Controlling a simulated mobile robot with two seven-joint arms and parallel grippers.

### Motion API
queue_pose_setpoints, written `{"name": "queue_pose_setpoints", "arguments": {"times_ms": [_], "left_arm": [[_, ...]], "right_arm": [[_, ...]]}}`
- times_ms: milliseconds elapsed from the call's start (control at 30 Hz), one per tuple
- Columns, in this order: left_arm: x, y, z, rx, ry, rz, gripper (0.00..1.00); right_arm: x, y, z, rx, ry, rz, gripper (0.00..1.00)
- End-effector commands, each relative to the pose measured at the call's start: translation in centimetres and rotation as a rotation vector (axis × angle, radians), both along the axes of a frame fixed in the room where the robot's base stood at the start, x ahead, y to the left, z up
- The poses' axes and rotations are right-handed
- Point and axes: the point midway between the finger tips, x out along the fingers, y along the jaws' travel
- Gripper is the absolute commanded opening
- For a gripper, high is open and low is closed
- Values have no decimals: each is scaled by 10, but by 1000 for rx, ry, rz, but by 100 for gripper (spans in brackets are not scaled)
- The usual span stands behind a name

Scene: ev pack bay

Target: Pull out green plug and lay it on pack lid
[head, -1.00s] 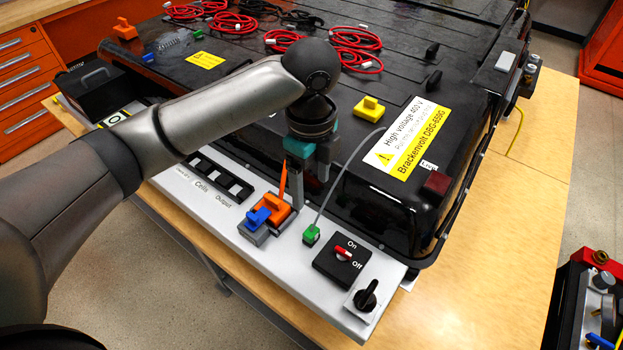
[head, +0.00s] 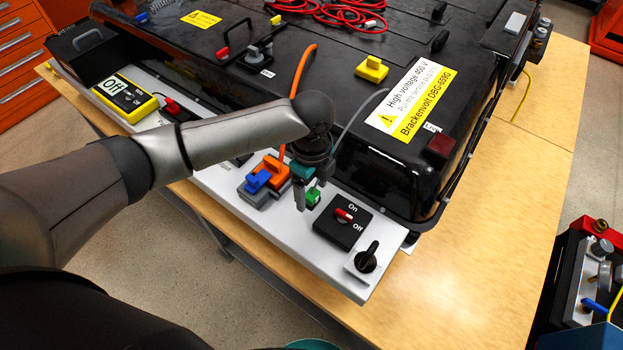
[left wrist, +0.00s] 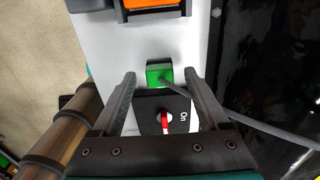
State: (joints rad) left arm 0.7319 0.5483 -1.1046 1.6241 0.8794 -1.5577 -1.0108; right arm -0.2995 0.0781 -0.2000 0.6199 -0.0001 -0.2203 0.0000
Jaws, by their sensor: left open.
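The green plug (head: 314,196) sits at the front panel (head: 345,283), with a grey cable running from it toward the pack. In the left wrist view the green plug (left wrist: 159,73) shows whole, ahead of and between the two fingers. My left gripper (head: 306,198) is open over the plug, its fingers pointing down; in the left wrist view (left wrist: 160,82) nothing is between its tips in contact. The head view does not show clearly how high the tips are. The black pack lid (head: 300,50) lies behind the panel. My right gripper is not in view.
The orange plug (head: 272,168) and blue plug (head: 257,181) are close left of my gripper. A black On/Off switch (head: 343,222) and a black knob (head: 367,259) are to its right. A yellow block (head: 371,68) and red cables (head: 335,12) lie on the lid.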

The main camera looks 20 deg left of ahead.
Motion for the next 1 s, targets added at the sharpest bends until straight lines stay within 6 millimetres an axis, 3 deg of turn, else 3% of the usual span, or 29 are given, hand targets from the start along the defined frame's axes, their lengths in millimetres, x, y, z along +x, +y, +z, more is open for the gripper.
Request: {"name": "queue_pose_setpoints", "arguments": {"times_ms": [300,1000], "left_arm": [[0,0,-3,0,1,0,78],[0,0,-2,0,1,1,0]], "right_arm": [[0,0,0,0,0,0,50],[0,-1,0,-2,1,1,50]]}}
